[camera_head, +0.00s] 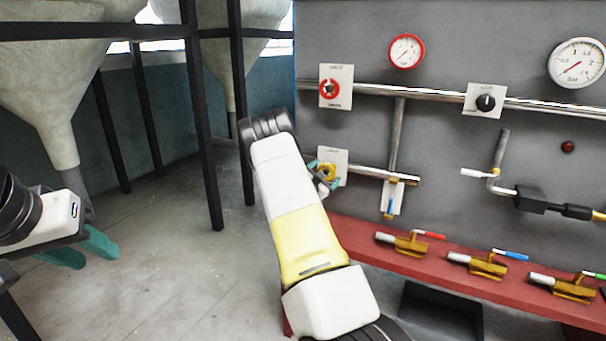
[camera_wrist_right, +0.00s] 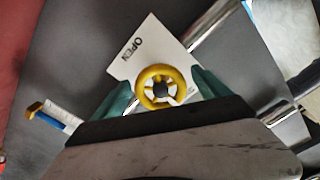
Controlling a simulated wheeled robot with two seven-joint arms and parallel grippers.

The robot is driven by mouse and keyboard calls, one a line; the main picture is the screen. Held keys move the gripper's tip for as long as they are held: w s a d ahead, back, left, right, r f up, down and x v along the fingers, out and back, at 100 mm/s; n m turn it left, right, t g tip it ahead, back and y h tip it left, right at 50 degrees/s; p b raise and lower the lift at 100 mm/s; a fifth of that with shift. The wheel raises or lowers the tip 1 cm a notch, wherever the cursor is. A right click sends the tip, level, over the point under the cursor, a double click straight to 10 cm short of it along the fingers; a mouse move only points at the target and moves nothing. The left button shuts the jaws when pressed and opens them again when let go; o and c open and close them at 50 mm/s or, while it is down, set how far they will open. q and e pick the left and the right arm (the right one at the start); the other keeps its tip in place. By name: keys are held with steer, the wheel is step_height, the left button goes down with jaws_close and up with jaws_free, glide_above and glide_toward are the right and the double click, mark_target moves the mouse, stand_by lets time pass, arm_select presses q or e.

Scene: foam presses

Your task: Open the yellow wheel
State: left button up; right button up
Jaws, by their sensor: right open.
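The yellow wheel (camera_head: 326,172) is mounted on a white label plate (camera_head: 340,160) low on the grey wall panel, partly hidden by my right arm. In the right wrist view the yellow wheel (camera_wrist_right: 147,76) shows as a ring with spokes and a dark hub, with the plate's word "OPEN" beside it. My right gripper (camera_head: 326,182) is at the wheel; in the wrist view its teal fingers (camera_wrist_right: 160,92) stand apart on both sides of the wheel. I cannot tell whether they touch it. My left gripper (camera_head: 80,248) has its two teal fingers apart and empty, far left of the wheel.
A red knob (camera_head: 329,90) and a black knob (camera_head: 486,102) sit above on the panel. Pipes (camera_head: 398,130) run along it. A red ledge (camera_head: 450,268) carries several brass valves with coloured handles. Hoppers on black posts (camera_head: 202,130) stand left. The floor (camera_head: 170,270) between is clear.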

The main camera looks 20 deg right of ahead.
steer(key=c, duration=1.4)
steer(key=n, duration=0.4)
steer(key=shift+f, duration=0.1)
steer(key=n, duration=0.4)
steer(key=shift+s+n, duration=0.15)
steer(key=shift+n, duration=0.15)
steer(key=n, duration=0.4)
steer(key=shift+d, duration=0.1)
steer(key=shift+s+n, duration=0.1)
steer(key=shift+n, duration=2.4)
